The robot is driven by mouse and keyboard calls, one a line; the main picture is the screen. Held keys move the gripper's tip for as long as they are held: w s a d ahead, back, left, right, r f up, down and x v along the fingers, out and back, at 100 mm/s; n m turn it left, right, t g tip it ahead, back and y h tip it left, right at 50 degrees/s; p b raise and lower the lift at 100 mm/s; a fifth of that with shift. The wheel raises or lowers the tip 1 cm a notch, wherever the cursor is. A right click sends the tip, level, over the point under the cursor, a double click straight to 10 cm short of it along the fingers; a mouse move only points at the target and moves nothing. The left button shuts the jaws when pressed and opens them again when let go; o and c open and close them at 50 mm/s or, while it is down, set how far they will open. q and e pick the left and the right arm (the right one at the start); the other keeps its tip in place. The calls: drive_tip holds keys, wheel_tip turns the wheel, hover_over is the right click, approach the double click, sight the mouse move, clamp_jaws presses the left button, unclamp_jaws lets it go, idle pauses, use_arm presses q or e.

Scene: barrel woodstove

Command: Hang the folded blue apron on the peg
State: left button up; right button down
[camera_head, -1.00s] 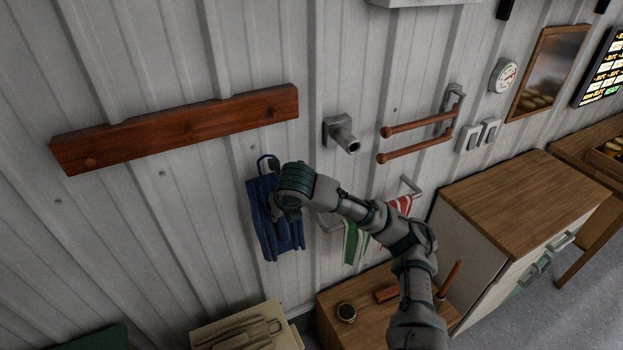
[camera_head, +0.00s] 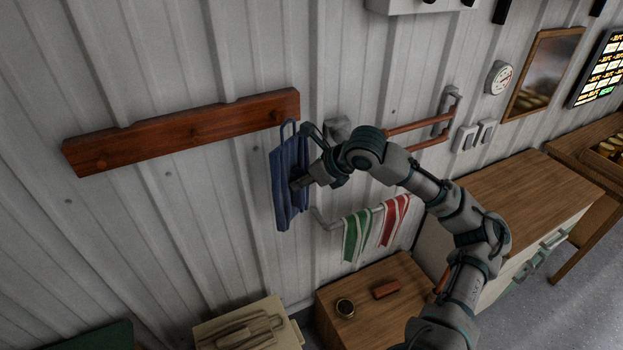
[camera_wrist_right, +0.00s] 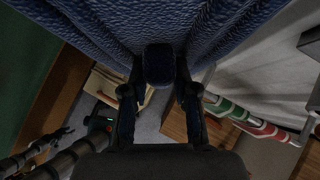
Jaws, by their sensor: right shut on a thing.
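The folded blue apron (camera_head: 288,190) hangs upright in front of the wall, below the right end of the red-brown peg rail (camera_head: 150,139). A blue loop (camera_head: 289,126) stands up from its top, close to the rail's right end. Whether the loop touches the rail or a peg I cannot tell. In the right wrist view, the apron (camera_wrist_right: 150,22) fills the top, with a blue fold between the fingers (camera_wrist_right: 160,88).
A low wooden cabinet (camera_head: 360,270) and a beige box (camera_head: 245,325) stand below. The wall left of the apron is clear.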

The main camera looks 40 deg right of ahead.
sight(301, 163)
drive_tip(key=shift+w+a+r, duration=0.2)
drive_tip(key=shift+w+a, duration=0.15)
drive_tip(key=shift+w, duration=0.25)
drive_tip(key=shift+w+d, duration=0.1)
drive_tip(key=shift+w, duration=0.15)
drive_tip(key=w+d, duration=0.1)
drive_tip(key=w+d+f+p, duration=0.1)
drive_tip(key=d, duration=0.1)
drive_tip(key=shift+w+d, duration=0.15)
drive_tip(key=shift+w, duration=0.2)
drive_tip(key=shift+w+a+r+p, duration=0.1)
drive_tip(key=shift+w+a+p, duration=0.15)
drive_tip(key=shift+w, duration=0.25)
drive_tip(key=shift+w+a+r, duration=0.1)
drive_tip(key=shift+w+a, duration=0.25)
use_arm(q)
wheel_tip(301, 163, up, 3)
drive_tip(key=shift+r+p, duration=0.2)
drive_tip(key=shift+p, duration=0.7)
use_arm(e)
drive_tip(key=shift+w+d+f, duration=0.4)
drive_tip(key=shift+w+f, duration=0.05)
drive_tip(key=shift+f, duration=0.05)
